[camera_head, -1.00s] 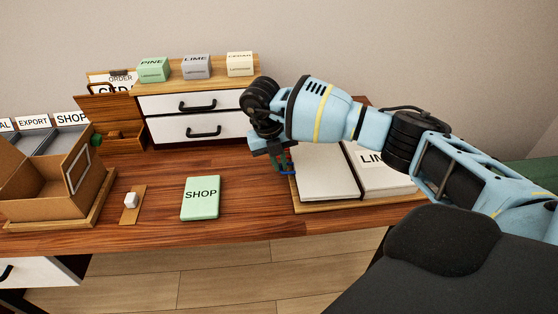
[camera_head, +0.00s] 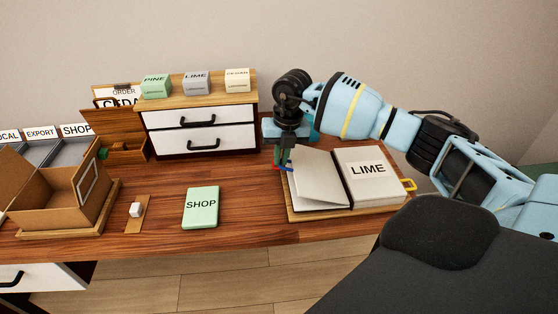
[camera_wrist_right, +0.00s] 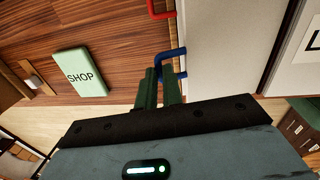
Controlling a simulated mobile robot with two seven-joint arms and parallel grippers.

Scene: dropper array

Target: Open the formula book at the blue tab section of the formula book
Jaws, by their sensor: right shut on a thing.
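The formula book (camera_head: 318,185) lies open on a wooden board, with a blank left page and a right page marked LIME (camera_head: 368,169). A blue tab (camera_wrist_right: 172,54) and a red tab (camera_wrist_right: 162,10) stick out from the left page side; a yellow tab (camera_head: 409,185) sticks out on the right. My right gripper (camera_head: 287,152) is at the book's left edge. In the right wrist view its green fingers (camera_wrist_right: 160,88) are shut on the blue tab. The left page looks slightly raised, though the gripper hides part of its edge. My left gripper is not in view.
A green SHOP card (camera_head: 201,208) lies left of the book. A small white block (camera_head: 136,209) and an open cardboard box (camera_head: 62,195) stand farther left. A two-drawer cabinet (camera_head: 200,125) stands behind. The table between card and book is clear.

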